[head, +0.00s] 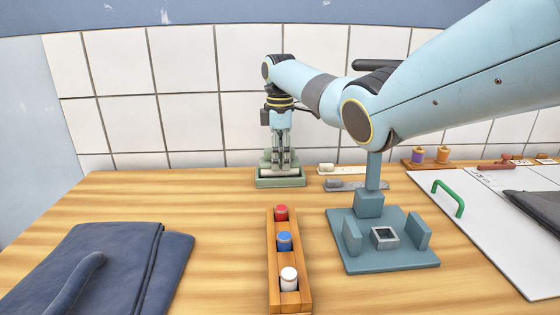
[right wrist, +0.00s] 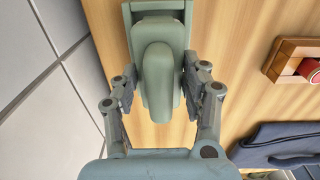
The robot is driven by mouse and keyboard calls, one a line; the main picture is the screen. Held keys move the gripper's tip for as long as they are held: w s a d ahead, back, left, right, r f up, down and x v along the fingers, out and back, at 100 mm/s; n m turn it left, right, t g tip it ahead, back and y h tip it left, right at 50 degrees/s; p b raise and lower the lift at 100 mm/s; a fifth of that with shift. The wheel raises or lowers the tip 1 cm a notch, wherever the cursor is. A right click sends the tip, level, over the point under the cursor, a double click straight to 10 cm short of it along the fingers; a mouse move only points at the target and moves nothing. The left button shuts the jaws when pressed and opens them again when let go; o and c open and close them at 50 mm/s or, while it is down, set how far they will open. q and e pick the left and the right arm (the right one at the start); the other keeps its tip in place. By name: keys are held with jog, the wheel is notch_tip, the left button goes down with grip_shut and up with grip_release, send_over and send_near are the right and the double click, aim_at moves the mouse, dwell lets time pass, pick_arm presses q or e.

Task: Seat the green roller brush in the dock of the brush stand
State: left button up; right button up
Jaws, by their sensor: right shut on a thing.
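The green roller brush (head: 280,182), pale grey-green with a blocky lower part, is at the back of the table near the tiled wall. My right gripper (head: 282,158) points down over it and is shut on its upper part. In the right wrist view, its rounded green body (right wrist: 158,80) lies between the two fingers (right wrist: 165,90). I cannot tell whether its underside touches the table. The teal brush stand (head: 345,255) is nearer and to the right, with two side blocks and a square dock (head: 385,237) that looks empty. My left gripper is not in view.
A wooden rack (head: 273,255) with red, blue and white capped items stands left of the stand. Folded navy cloth (head: 120,265) lies front left. A white board (head: 480,225) with a green handle is at right. White and grey flat items lie behind the stand.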

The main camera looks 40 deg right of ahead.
aim_at(280, 148)
jog(key=shift+f, duration=0.5)
jog(key=o, duration=1.2)
notch_tip(280, 148, up, 12)
jog(key=shift+r, duration=0.1)
